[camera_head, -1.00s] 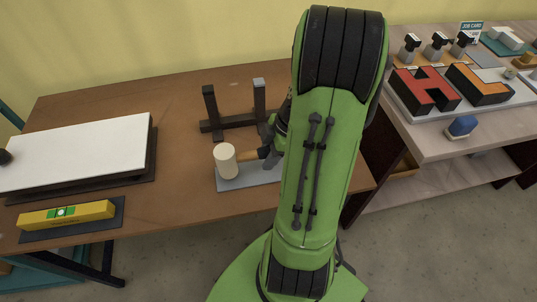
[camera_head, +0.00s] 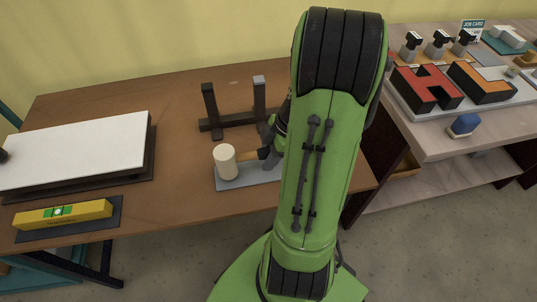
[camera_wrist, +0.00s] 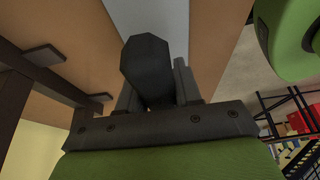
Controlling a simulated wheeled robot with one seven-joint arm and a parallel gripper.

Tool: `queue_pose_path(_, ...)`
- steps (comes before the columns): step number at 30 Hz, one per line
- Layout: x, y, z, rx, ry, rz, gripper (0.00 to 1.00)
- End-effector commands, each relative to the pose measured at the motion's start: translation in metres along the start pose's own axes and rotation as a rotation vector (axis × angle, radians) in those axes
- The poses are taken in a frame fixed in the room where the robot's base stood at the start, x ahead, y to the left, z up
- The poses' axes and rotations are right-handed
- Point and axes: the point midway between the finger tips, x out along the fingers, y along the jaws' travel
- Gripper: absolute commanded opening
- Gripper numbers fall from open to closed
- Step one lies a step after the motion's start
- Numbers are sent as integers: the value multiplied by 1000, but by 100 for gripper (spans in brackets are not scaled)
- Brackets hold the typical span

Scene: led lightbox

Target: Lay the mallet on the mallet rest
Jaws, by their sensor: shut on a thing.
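The mallet has a cream cylindrical head (camera_head: 225,160) and a short tan handle (camera_head: 248,154) that runs right towards my gripper (camera_head: 269,154). In the wrist view my gripper (camera_wrist: 157,92) is shut on a dark, faceted piece (camera_wrist: 146,57), which looks like the grip end of the mallet. My arm hides the plate's right end.
A black stand with two uprights (camera_head: 212,108) stands just behind the mallet. A white panel (camera_head: 80,150) and a yellow level (camera_head: 62,213) are at left. A second bench at right holds red and orange letters (camera_head: 428,88) and a blue object (camera_head: 464,125).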

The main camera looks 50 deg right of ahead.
Motion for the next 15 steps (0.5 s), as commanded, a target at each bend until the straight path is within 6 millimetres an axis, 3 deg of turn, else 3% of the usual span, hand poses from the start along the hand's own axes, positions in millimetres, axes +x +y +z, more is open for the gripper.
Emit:
queue_pose_path(12,17,0,7,-1,1,0,0)
queue_pose_path(13,16,0,6,-1,1,0,35)
queue_pose_path(15,15,0,6,-1,1,0,46)
